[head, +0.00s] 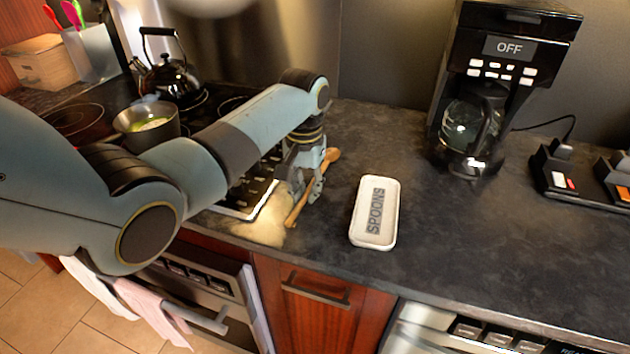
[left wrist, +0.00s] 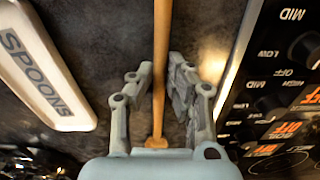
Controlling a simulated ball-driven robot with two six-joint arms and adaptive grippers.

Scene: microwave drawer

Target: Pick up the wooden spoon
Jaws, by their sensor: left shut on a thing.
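The wooden spoon (head: 297,208) is a long light-brown stick at the counter's left part, beside the stove. It also shows in the left wrist view as a straight shaft (left wrist: 161,45) running between the fingers. My left gripper (head: 306,188) is shut on the spoon around its middle; the fingers also show in the left wrist view (left wrist: 160,88). The fingers hide part of the spoon. I cannot tell whether it is clear of the counter. My right gripper is not in view.
A white spoon rest (head: 374,211) marked SPOONS lies right of the spoon. A coffee maker (head: 504,62) stands behind it. A pot (head: 147,124) and a black kettle (head: 172,78) stand on the stove at left. The dark counter (head: 470,235) is free at front right.

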